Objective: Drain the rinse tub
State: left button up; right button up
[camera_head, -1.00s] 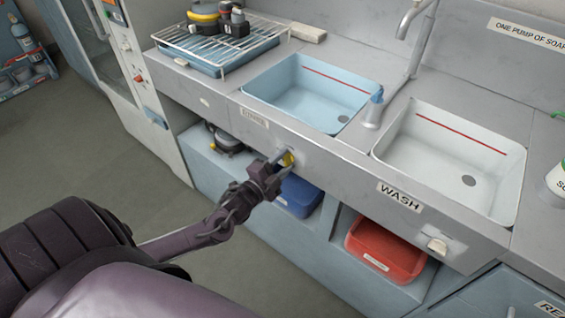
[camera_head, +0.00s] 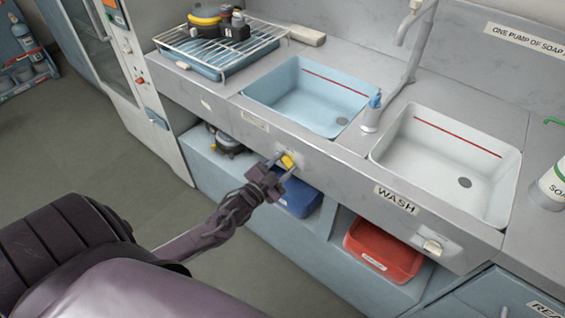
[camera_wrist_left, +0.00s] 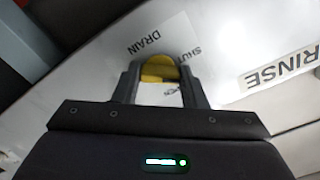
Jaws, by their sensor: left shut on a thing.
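The rinse tub (camera_head: 270,92) is the light blue basin on the left of the counter. It has a red line on its back wall and a dark drain hole; I cannot tell whether it holds water. A yellow drain knob (camera_head: 288,161) sits on the counter's front panel below it. My left gripper (camera_head: 281,166) is shut on this knob. In the left wrist view the yellow knob (camera_wrist_left: 159,70) is between the two fingers, beside printed words DRAIN and SHUT and a RINSE label (camera_wrist_left: 277,68). My right gripper is not in view.
A white wash tub (camera_head: 405,160) is to the right, with its own pale knob (camera_head: 432,246) on the panel. A faucet (camera_head: 404,70) stands between the tubs. A blue bin (camera_head: 298,198) and a red bin (camera_head: 383,250) are on the shelf below. A wire rack (camera_head: 245,48) is at the left.

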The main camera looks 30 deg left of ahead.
pick_arm(q)
jog(key=n+p, duration=0.1)
jog(key=n, duration=0.2)
jog(key=shift+n, duration=0.3)
jog(key=shift+n+p, duration=0.55)
jog(key=shift+n, duration=1.15)
jog(key=o, duration=1)
jog(key=s, duration=0.7)
jog(key=shift+s+a+b, duration=0.3)
jog(key=shift+s+b, duration=0.1)
